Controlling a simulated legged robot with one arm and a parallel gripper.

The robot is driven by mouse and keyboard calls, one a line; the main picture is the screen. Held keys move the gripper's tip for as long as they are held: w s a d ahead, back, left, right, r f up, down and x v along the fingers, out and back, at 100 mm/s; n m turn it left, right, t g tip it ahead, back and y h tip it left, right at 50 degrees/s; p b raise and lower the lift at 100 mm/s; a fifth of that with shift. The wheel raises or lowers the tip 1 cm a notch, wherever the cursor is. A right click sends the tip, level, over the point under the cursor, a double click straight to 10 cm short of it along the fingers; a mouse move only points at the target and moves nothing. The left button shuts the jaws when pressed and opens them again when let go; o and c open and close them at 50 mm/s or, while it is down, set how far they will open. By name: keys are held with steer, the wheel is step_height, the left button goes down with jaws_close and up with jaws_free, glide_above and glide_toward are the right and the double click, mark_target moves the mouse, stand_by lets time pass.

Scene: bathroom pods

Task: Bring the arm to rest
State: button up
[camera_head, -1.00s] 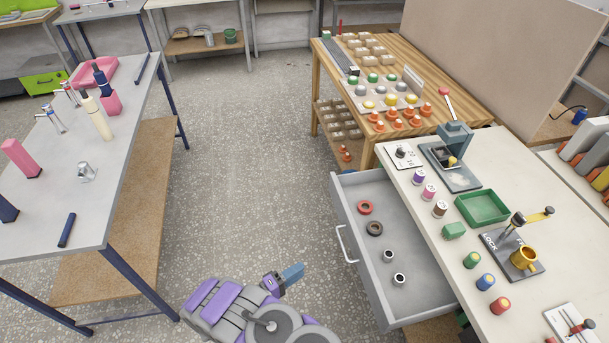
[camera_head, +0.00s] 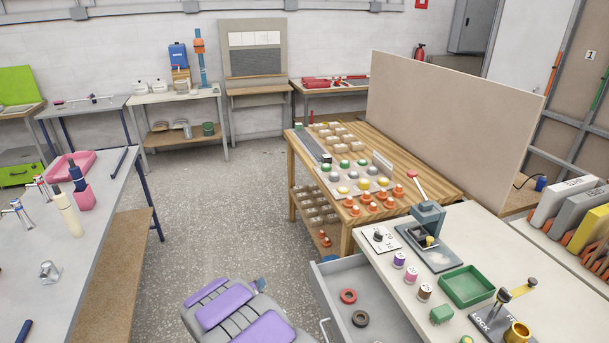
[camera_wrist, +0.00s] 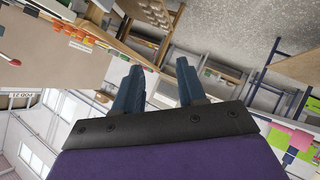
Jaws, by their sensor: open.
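My gripper shows in the wrist view (camera_wrist: 158,88), its two blue fingers apart with nothing between them. In the head view my purple and grey arm is at the bottom centre, folded low over the floor. Only a small blue bit of the gripper (camera_head: 259,284) shows there, behind the arm. The arm is left of the open grey drawer (camera_head: 345,283) and apart from it.
The open drawer holds a red ring (camera_head: 348,296) and a dark ring (camera_head: 360,318). A white bench (camera_head: 455,250) with fixtures and a green tray (camera_head: 467,287) stands right. A grey table (camera_head: 80,250) stands left. The floor (camera_head: 215,190) between is clear.

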step_height(320, 180, up, 12)
steer(key=d+g+y, duration=0.2)
steer(key=y, duration=0.3)
steer(key=s+d+r+g+y, duration=0.1)
steer(key=s+d+r+g, duration=0.15)
steer(key=s+r, duration=0.2)
steer(key=s+d+r+g, duration=0.1)
steer(key=s+d+r, duration=0.2)
steer(key=s, duration=0.3)
steer(key=s+d+r+m+g+h, duration=0.1)
steer(key=s+d+g, duration=0.1)
steer(key=s+d, duration=0.5)
steer(key=s+d+r+m+g+h, duration=0.1)
steer(key=s+d, duration=0.7)
steer(key=s, duration=1)
steer(key=s+d+r+m+g+h, duration=0.1)
steer(key=s+d+r+m+g, duration=0.1)
steer(key=s+d, duration=0.5)
steer(key=s+m+g, duration=0.1)
steer(key=s+g, duration=0.1)
steer(key=s, duration=0.4)
steer(key=shift+d+r+g, duration=0.3)
steer(key=shift+r+g, duration=0.05)
steer(key=shift+r, duration=0.05)
